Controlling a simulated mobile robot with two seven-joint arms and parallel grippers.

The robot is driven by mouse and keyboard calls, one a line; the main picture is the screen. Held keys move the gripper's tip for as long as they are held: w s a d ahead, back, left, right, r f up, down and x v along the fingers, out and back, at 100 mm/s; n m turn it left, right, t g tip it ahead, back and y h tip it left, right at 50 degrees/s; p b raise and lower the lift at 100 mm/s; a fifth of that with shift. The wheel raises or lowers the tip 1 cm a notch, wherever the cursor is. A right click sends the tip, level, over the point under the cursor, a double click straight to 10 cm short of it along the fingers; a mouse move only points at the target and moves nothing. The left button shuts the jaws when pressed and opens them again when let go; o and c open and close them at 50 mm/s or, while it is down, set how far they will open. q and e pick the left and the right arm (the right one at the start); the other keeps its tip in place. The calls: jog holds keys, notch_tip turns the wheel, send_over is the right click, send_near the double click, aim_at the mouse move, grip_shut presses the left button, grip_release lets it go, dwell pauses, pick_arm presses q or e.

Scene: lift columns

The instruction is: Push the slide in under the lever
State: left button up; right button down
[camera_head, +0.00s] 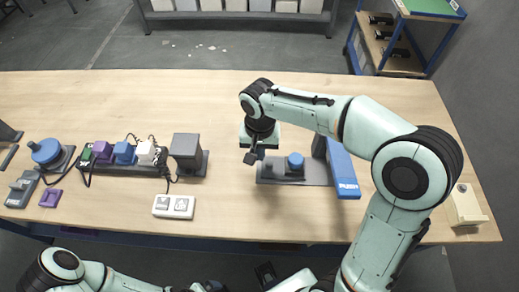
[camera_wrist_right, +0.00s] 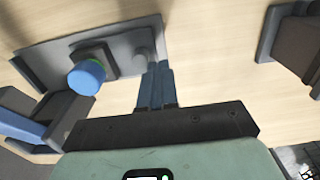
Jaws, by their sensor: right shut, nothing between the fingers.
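The slide is a dark block with a blue knob (camera_head: 295,160) on a grey base plate (camera_head: 318,174). The knob also shows in the right wrist view (camera_wrist_right: 87,77). The blue lever marked PUSH (camera_head: 343,172) stands at the plate's right end, beside a dark post; the slide is left of it, apart from it. My right gripper (camera_head: 251,157) is shut and empty, left of the slide near the plate's left end. In the right wrist view its fingers (camera_wrist_right: 156,85) point at that end, beside a grey round stub. Contact cannot be told. My left gripper is not clearly visible.
Left of the plate stand a dark grey block (camera_head: 186,150), a white switch box (camera_head: 174,206) and a strip with coloured plugs (camera_head: 122,155). A beige block (camera_head: 465,205) is at the far right. The table is clear behind my right gripper.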

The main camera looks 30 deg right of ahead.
aim_at(296, 158)
jog(key=shift+f+b, duration=1.7)
jog(key=shift+f, duration=0.7)
jog(key=shift+s+d+r, duration=0.1)
jog(key=shift+s+d, duration=0.2)
jog(key=shift+d, duration=0.3)
jog(key=shift+s+d+b, duration=0.15)
jog(key=shift+s+d, duration=0.7)
jog(key=shift+d, duration=0.5)
jog(key=shift+s+d+b, duration=0.1)
jog(key=shift+s+d, duration=0.7)
jog(key=shift+d, duration=0.5)
jog(key=shift+s+d+b, duration=0.15)
jog(key=shift+s+d, duration=0.7)
jog(key=shift+d, duration=0.5)
pick_arm(q)
jog(key=f, duration=0.1)
jog(key=s+f, duration=0.1)
jog(key=f, duration=0.2)
jog(key=shift+s+f, duration=0.25)
jog(key=shift+f, duration=0.05)
jog(key=shift+r, duration=0.1)
pick_arm(e)
jog(key=shift+w+a, duration=0.2)
jog(key=shift+a, duration=0.05)
pick_arm(q)
jog(key=shift+r, duration=0.1)
pick_arm(e)
jog(key=shift+r, duration=0.15)
